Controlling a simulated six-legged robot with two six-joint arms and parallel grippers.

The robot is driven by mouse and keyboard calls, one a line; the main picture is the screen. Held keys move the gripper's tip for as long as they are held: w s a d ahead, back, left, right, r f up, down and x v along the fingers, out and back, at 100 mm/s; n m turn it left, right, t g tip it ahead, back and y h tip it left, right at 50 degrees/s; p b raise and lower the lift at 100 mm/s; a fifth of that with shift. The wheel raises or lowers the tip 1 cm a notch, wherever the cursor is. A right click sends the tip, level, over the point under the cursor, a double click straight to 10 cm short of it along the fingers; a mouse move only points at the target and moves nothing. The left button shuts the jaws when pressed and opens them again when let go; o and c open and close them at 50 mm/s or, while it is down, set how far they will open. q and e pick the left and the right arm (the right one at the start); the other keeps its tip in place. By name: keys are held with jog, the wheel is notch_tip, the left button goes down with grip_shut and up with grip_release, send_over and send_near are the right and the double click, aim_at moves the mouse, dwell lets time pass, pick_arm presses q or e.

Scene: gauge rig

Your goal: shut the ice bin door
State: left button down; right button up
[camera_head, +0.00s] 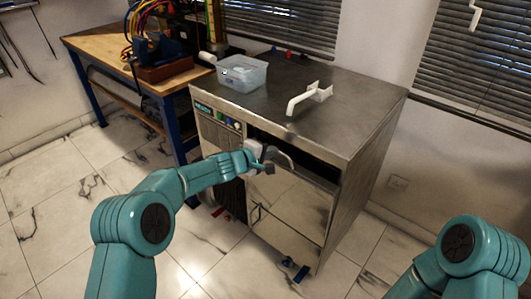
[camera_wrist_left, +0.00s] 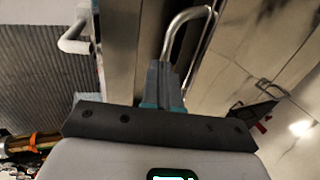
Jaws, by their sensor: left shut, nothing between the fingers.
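The ice bin (camera_head: 365,165) is a steel cabinet with a dark grey top. Its steel door (camera_head: 295,208) is on the front, with a dark gap along its upper edge, so it stands partly open. A curved metal handle (camera_head: 284,160) is at the door's upper part; the handle also shows in the left wrist view (camera_wrist_left: 185,22). My left gripper (camera_head: 266,162) is at the door's upper left, close beside the handle. In the left wrist view its fingers (camera_wrist_left: 164,82) are together and empty, pointing toward the handle; contact cannot be told. My right gripper is out of view.
A clear plastic tub (camera_head: 242,74) and a white scoop-like bracket (camera_head: 308,97) stand on the cabinet top. A wooden workbench (camera_head: 95,42) with cables is at the left.

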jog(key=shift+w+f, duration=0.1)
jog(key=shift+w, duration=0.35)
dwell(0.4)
